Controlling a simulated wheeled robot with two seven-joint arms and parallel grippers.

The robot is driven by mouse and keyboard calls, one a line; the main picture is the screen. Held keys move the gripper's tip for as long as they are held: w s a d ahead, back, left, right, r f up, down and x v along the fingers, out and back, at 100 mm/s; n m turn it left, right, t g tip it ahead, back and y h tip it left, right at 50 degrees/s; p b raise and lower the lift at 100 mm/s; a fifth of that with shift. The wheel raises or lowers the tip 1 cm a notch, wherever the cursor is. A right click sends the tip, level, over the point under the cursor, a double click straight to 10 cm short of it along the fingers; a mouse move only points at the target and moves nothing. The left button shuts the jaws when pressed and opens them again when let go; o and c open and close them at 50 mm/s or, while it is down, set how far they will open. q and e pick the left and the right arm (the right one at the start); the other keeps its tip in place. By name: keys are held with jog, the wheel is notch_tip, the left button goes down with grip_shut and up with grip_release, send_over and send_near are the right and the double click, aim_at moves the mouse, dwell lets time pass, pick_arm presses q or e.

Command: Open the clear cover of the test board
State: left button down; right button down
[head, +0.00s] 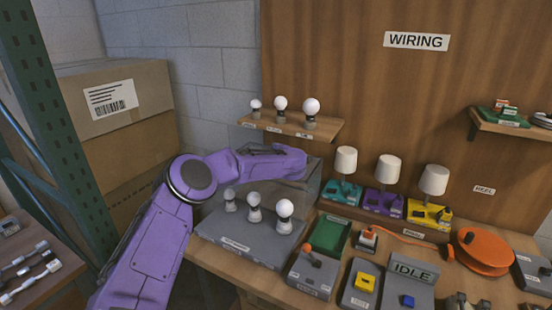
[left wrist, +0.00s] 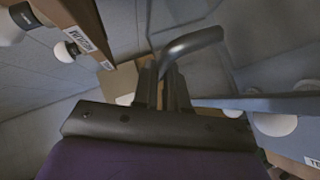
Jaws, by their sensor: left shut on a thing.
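The grey test board (head: 218,235) lies on the bench, with three white bulbs (head: 284,208) upright in a row on it. The clear cover (head: 313,188) appears raised and tilted up behind the bulbs, partly hidden by my purple left arm. In the left wrist view, my left gripper (left wrist: 166,88) is shut on the cover's dark curved handle (left wrist: 195,40). A see-through panel of the cover shows right of the fingers. My right gripper is not in view.
A wall shelf (head: 290,125) with three bulbs is just above my left wrist. Stacked cardboard boxes (head: 130,150) and a green rack post (head: 45,110) stand left. Coloured lamps (head: 385,170), a green block (head: 330,233) and an orange reel (head: 485,252) crowd the bench's right.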

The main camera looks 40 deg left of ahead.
pick_arm(q)
jog(key=shift+w+a+r, duration=0.1)
jog(key=shift+a+r, duration=0.05)
jog(key=shift+r, duration=0.3)
jog(key=c, duration=1.2)
grip_release()
jog(key=shift+o, duration=0.2)
jog(key=shift+s, duration=0.3)
jog(key=shift+d, duration=0.25)
jog(key=b+v, duration=0.3)
jog(key=v, duration=0.7)
jog(key=shift+s+b, duration=0.15)
jog(key=shift+b, duration=0.15)
jog(key=shift+d, duration=0.1)
